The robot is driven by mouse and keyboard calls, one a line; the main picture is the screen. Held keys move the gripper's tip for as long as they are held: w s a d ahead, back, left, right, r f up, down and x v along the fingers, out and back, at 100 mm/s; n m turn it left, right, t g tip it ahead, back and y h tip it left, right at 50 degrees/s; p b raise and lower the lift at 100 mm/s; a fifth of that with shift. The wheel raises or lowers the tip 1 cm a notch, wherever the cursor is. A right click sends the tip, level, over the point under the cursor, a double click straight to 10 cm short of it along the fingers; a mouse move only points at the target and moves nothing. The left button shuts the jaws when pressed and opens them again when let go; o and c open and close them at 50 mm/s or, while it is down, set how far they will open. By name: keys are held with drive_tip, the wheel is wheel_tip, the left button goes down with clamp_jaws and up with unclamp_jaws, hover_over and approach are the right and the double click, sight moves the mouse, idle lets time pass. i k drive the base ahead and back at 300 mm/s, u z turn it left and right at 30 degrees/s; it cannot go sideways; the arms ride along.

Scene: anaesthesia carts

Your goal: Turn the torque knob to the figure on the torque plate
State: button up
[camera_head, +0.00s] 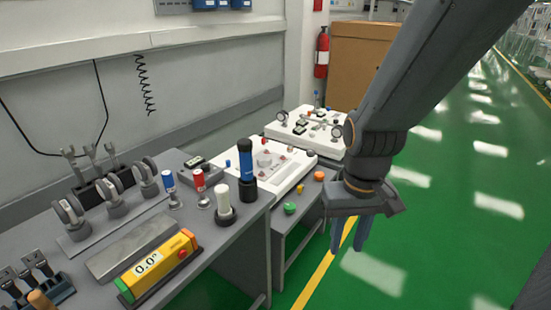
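My gripper (350,236) hangs over the green floor to the right of the benches, its fingers pointing down with a gap between them and nothing held. I cannot tell for sure which item is the torque knob or the torque plate. A round pale knob (264,159) sits in the middle of a white panel (290,176) on the bench left of my gripper, with small red marks around it. A blue and black upright cylinder (246,166) stands in front of that panel. No torque figure is readable. A yellow box (160,262) on the near bench displays 0.0°.
The near grey bench holds red-topped (199,182) and blue-topped (169,184) pieces, a white post (224,208) and several clamps (113,195). Green (290,208) and orange (319,176) buttons lie near the bench edge. Another white panel (310,124) stands behind. The floor at right is clear.

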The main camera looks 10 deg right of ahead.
sight(205, 167)
drive_tip(key=u, duration=0.05)
drive_tip(key=i, duration=0.4)
drive_tip(key=u, duration=0.1)
drive_tip(key=k, duration=0.4)
drive_tip(key=u, duration=0.35)
drive_tip(key=i, duration=1.2)
drive_tip(key=z, duration=0.5)
